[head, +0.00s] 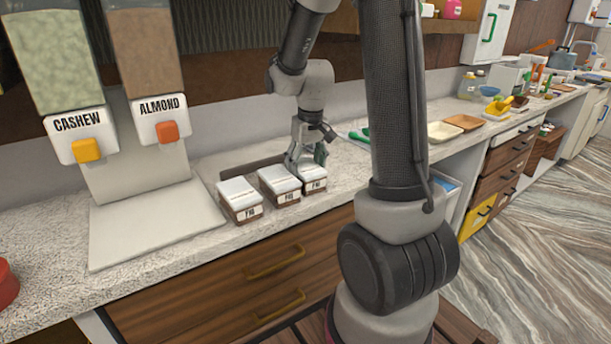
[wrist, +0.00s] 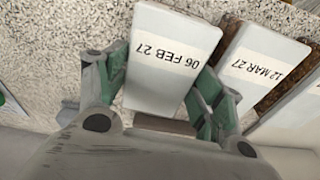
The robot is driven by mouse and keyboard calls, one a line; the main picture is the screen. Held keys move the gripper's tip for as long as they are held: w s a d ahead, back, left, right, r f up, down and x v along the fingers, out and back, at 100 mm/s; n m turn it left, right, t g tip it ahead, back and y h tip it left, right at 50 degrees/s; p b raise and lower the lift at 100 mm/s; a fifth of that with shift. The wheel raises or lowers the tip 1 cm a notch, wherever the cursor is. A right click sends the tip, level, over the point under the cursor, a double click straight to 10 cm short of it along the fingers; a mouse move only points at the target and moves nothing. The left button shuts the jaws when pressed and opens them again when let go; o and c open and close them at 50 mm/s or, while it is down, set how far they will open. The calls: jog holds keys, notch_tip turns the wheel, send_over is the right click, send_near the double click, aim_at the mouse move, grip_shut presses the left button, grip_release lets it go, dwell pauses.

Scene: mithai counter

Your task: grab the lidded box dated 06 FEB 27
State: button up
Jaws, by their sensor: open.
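The lidded box dated 06 FEB 27 (wrist: 160,62) has a white lid with the date printed on it, upside down in the wrist view. In the head view it is the rightmost box (head: 315,174) of a row of three on the counter. My gripper (wrist: 162,85) is open, with one green finger on each side of this box. I cannot tell whether the fingers touch it. In the head view my gripper (head: 310,156) is low over the back of the box and hides part of it.
The box dated 12 MAR 27 (wrist: 262,62) stands close beside the right finger in the wrist view. A third box (head: 240,195) ends the row at left. Cashew (head: 80,135) and almond (head: 160,118) dispensers stand further left. The counter in front of the boxes is a narrow clear strip.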

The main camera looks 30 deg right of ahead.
jog(key=shift+f, duration=0.3)
jog(key=c, duration=0.8)
